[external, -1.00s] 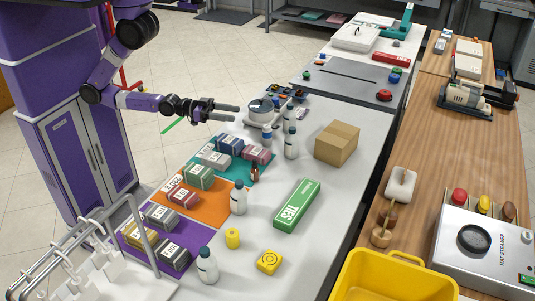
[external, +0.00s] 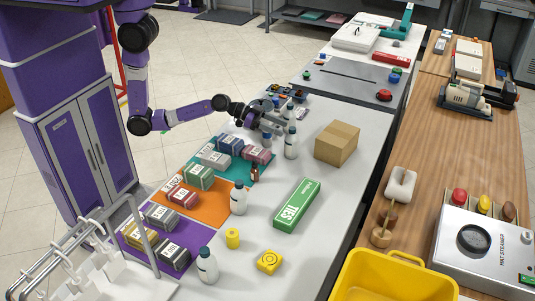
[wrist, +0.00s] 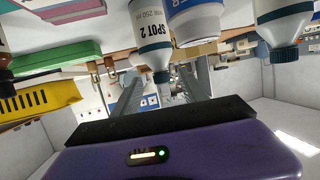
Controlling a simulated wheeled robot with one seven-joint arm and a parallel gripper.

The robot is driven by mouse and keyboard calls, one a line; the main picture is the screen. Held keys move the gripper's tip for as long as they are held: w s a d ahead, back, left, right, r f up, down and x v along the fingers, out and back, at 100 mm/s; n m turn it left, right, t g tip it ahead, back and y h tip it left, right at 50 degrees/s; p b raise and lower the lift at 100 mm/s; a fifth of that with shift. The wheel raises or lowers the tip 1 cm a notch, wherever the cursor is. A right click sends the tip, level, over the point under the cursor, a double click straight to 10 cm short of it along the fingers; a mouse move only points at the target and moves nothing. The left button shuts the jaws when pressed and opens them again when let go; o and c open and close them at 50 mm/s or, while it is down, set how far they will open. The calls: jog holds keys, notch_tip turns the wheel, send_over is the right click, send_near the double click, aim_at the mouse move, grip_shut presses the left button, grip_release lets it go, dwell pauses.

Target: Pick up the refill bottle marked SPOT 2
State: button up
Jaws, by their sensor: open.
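The refill bottle marked SPOT 2 (wrist: 152,33) is white with a dark teal cap. It appears upside down at the top of the wrist view, its cap between my two fingers in the picture. Contact does not show. My gripper (wrist: 163,88) is open and empty. In the external view my gripper (external: 278,126) is low over the table beside a white dark-capped bottle (external: 291,146), apparently the same one; its label is unreadable there.
A cardboard box (external: 337,143) and a green TIES box (external: 297,205) are on the white table. Labelled blocks lie on coloured mats to the left.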

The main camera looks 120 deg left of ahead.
aim_at(292, 132)
jog(key=x, duration=0.2)
jog(key=p+x, duration=0.1)
jog(key=x, duration=0.2)
jog(key=shift+w+r, duration=0.15)
jog(key=shift+r, duration=0.05)
jog(key=shift+w+a+f, duration=0.1)
jog(key=shift+w+f, duration=0.1)
jog(key=shift+w, duration=0.1)
jog(key=shift+c, duration=0.2)
grip_shut()
jog(key=shift+f, duration=0.1)
dwell(0.7)
